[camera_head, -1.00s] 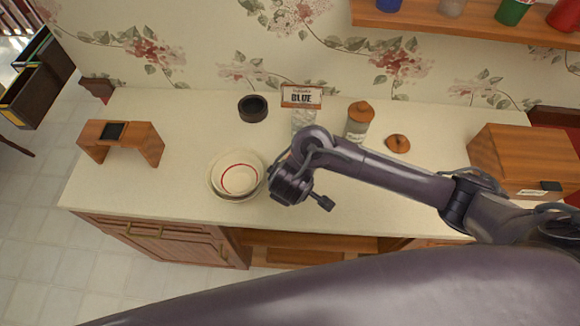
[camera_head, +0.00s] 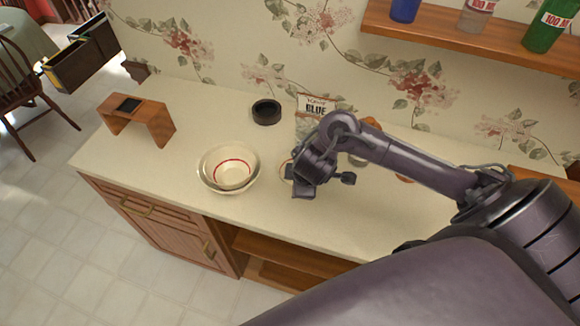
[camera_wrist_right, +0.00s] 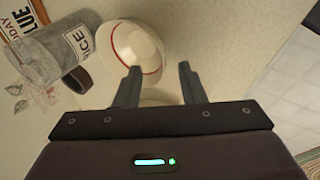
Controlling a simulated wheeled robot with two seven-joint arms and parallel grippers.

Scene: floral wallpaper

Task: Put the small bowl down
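A small white bowl (camera_wrist_right: 150,58) with a red line inside its rim stands on the counter in the right wrist view, next to the rice jar. In the head view a sliver of it (camera_head: 286,169) shows behind my right gripper (camera_head: 302,191), which hides the rest. Another small red-lined bowl (camera_head: 233,172) sits inside a larger white bowl (camera_head: 204,178), left of the gripper. My left gripper is out of view.
The counter (camera_head: 190,115) holds a black round dish (camera_head: 266,112), a wooden stand (camera_head: 150,112) and a sign reading BLUE (camera_head: 316,105). The rice jar (camera_wrist_right: 52,52) is close to the bowl. A shelf (camera_head: 445,25) hangs above. Bare counter lies left of the stacked bowls.

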